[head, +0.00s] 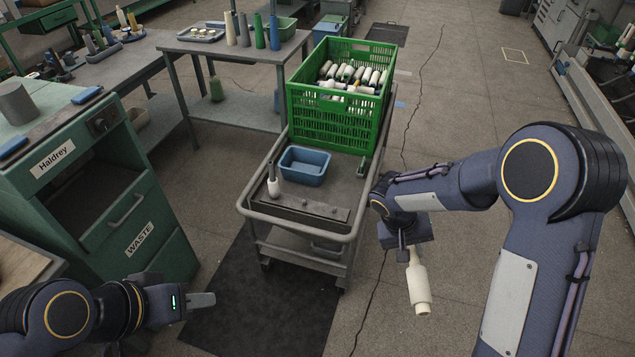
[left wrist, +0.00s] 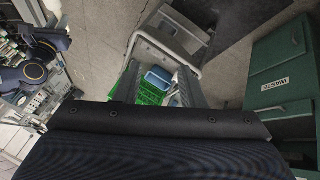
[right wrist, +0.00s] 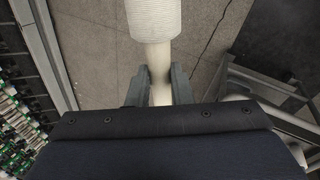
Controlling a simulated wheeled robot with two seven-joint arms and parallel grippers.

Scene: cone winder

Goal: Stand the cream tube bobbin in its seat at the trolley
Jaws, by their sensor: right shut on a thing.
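The cream tube bobbin (head: 419,284) hangs from my right gripper (head: 404,253), tilted slightly, over open floor to the right of the trolley (head: 352,238). In the right wrist view the jaws close on the narrow neck of the bobbin (right wrist: 152,18), and its wide wound part points away. The trolley's near end has a dark strip (head: 312,207) with small round fittings. A white-bottomed bobbin (head: 274,187) stands upright at its left end. I cannot tell which fitting is the seat. My left gripper (head: 205,300) is empty, with fingers apart, left of the trolley.
A blue tray (head: 305,165) and a green crate (head: 333,108) of bobbins stand on the trolley. A green cabinet marked WASTE (head: 140,238) is at the left. A table (head: 238,48) with tall cones stands behind. Floor right of the trolley is clear.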

